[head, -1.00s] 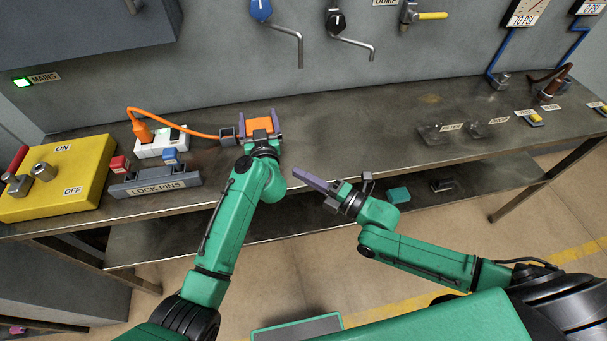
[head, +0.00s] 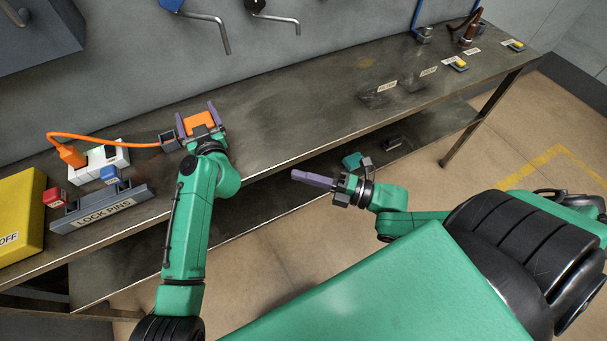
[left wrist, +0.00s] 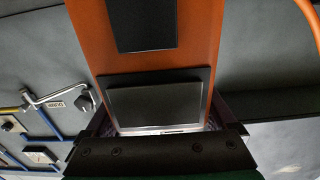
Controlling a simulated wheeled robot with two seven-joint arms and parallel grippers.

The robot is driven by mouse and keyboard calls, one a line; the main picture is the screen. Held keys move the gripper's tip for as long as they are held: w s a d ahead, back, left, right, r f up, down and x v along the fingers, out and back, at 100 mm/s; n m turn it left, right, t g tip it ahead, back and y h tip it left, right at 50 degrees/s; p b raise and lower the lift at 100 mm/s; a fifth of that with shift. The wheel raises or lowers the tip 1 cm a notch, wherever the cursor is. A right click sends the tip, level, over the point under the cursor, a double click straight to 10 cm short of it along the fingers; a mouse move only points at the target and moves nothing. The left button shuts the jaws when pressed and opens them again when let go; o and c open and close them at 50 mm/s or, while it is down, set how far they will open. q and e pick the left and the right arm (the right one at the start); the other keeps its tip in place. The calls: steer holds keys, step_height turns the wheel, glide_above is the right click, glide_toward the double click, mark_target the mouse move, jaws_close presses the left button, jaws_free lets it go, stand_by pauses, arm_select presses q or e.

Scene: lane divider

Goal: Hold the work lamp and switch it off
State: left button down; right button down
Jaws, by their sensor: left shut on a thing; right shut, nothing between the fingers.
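I cannot tell whether the lamp touches the bench. In the left wrist view the lamp's orange body (left wrist: 203,35) fills the middle, with a dark panel and a grey rectangular part in a black frame on it. I cannot tell whether it is lit. My right gripper (head: 302,178) is shut and empty, in front of the bench to the right of the lamp.
An orange cord (head: 110,136) runs from a plug in the white socket strip (head: 88,172) toward the lamp. The lock pins holder (head: 100,208) and yellow switch box (head: 18,215) stand at the left. Cranked handles (head: 222,35) hang behind.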

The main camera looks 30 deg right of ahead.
arm_select(q)
jaws_free()
steer(key=s, duration=1.2)
steer(key=shift+f, duration=0.1)
